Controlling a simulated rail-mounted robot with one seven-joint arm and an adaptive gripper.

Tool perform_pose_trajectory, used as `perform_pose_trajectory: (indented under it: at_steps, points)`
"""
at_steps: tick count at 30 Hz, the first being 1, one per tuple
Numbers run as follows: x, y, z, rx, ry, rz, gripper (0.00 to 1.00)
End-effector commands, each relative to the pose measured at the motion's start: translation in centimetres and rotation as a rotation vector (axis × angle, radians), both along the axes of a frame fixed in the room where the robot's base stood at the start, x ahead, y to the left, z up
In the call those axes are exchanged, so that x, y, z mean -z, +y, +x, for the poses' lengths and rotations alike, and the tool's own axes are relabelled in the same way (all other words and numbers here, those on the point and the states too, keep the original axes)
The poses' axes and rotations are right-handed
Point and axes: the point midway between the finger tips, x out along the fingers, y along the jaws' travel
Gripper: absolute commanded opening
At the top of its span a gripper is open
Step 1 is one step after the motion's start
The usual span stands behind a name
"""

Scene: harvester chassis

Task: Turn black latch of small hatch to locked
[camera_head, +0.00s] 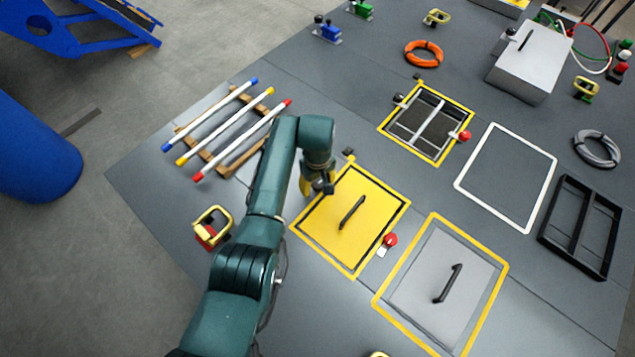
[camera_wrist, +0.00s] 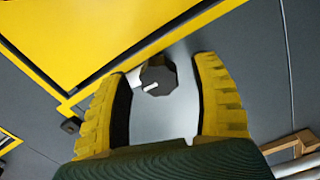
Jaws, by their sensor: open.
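The small hatch is a yellow square lid (camera_head: 365,208) with a black bar handle (camera_head: 351,212) and a yellow border; it lies flat in the deck. In the wrist view, its yellow panel (camera_wrist: 75,35) fills the upper left. The black latch (camera_wrist: 163,76) is a dark faceted knob with a white mark, on a pale plate beside the hatch border. My gripper (camera_wrist: 161,72) is open, with one yellow finger on each side of the knob; I cannot tell whether they touch it. In the head view, my gripper (camera_head: 312,188) is at the hatch's left edge and largely hides the latch.
A red latch (camera_head: 390,240) sits on the hatch's right side. A grey hatch (camera_head: 440,278) lies to the lower right, and an open framed hatch (camera_head: 410,151) behind. A small black block (camera_wrist: 70,126) is near the border.

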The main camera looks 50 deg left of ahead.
Motion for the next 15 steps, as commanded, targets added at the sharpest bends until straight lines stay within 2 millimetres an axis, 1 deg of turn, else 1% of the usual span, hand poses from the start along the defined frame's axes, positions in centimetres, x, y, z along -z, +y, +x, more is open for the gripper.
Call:
perform_pose_trajectory:
  at_steps: [4, 8, 9, 11, 12, 14, 15]
  points:
    - [-0.06, 0.01, 0.01, 0.000, 0.000, 0.000, 0.65]
    - [-0.07, 0.01, 0.01, 0.000, 0.000, 0.000, 0.40]
    - [-0.07, 0.01, 0.01, 0.000, 0.000, 0.000, 0.32]
    - [-0.07, 0.01, 0.01, 0.000, 0.000, 0.000, 0.21]
    - [-0.07, 0.01, 0.00, 0.000, 0.000, 0.000, 0.13]
    - [-0.07, 0.01, 0.00, 0.000, 0.000, 0.000, 0.02]
    - [-0.06, 0.01, 0.00, 0.000, 0.000, 0.000, 0.00]
